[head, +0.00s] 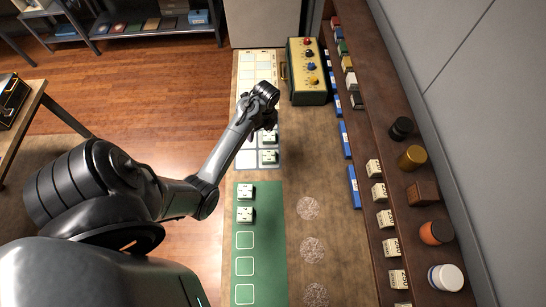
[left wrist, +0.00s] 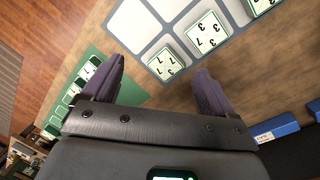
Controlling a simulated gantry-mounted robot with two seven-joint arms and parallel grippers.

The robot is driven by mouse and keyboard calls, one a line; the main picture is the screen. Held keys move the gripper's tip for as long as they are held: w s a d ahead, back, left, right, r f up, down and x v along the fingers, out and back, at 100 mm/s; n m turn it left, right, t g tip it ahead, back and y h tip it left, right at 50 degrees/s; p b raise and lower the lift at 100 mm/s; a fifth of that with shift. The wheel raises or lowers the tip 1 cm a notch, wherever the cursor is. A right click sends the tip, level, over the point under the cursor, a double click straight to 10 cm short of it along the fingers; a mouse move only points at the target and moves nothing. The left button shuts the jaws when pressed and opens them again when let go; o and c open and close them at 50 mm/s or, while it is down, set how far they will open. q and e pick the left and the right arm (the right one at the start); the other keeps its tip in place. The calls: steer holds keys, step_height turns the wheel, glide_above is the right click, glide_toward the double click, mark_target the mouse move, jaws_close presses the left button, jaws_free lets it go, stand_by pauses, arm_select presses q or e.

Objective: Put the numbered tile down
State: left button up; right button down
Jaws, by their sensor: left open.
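My left gripper (head: 268,122) is over the white gridded board (head: 247,160) in the head view. In the left wrist view its jaws (left wrist: 160,68) are open, with nothing held between them. A white numbered tile (left wrist: 166,64) with a green edge lies in a board cell, framed between the fingertips; its gap to the fingers cannot be judged. Another numbered tile (left wrist: 207,35) lies beside it, and a third is cut off at the top edge. In the head view, two tiles (head: 268,156) show on the board near the gripper. My right gripper is not in view.
A green mat (head: 271,250) nearer me holds two tiles (head: 245,203) above empty outlined squares. A box with coloured knobs (head: 308,75) stands beyond the board. Several tiles (head: 379,193) and jars (head: 411,158) line the shelf at right.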

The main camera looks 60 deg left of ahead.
arm_select(q)
steer(key=s+d+r+n+t, duration=0.1)
steer(key=s+d+r+n, duration=0.2)
steer(key=d, duration=0.6)
steer(key=s+d+r+n+t, duration=0.2)
steer(key=d+n, duration=0.4)
steer(key=d, duration=0.4)
steer(key=s+d+r+n+t, duration=0.2)
steer(key=s+d+n, duration=0.3)
steer(key=d, duration=0.4)
steer(key=shift+s+d+r+n+h, duration=0.15)
steer(key=shift+s+r+n+h, duration=0.2)
steer(key=shift+r, duration=0.55)
